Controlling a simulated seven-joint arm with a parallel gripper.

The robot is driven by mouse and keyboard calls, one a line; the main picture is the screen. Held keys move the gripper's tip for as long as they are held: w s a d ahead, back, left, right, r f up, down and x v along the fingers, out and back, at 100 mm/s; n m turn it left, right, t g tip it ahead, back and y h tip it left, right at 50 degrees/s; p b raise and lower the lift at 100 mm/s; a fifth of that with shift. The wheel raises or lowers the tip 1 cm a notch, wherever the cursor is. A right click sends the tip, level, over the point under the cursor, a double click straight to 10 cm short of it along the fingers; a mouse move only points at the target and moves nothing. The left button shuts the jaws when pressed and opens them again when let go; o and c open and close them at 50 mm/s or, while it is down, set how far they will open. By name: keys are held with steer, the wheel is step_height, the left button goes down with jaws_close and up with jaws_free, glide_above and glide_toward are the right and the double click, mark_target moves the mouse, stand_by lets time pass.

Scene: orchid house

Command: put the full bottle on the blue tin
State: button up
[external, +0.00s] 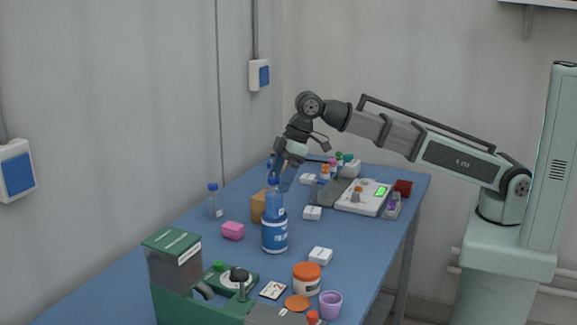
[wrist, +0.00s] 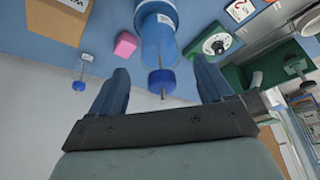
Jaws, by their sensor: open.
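A bottle with blue contents and a blue cap (external: 275,203) stands upright on the blue tin (external: 274,237), which has a white band. In the wrist view the bottle (wrist: 158,45) hangs below the white-and-blue tin (wrist: 156,9) in the picture, its cap towards me. My gripper (external: 279,173) is just above the bottle. Its open fingers (wrist: 161,72) show on either side of the cap, with gaps between, and it holds nothing. A second, clear, empty-looking bottle with a blue cap (external: 214,202) stands to the left near the wall; it also shows in the wrist view (wrist: 82,68).
A brown box (external: 258,207) stands just behind the tin and a pink block (external: 233,231) to its left. A green machine (external: 172,262), an orange-lidded jar (external: 307,280) and a purple cup (external: 330,304) are in front. A white scale (external: 360,200) is at right.

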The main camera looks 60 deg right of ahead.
steer(key=v, duration=0.7)
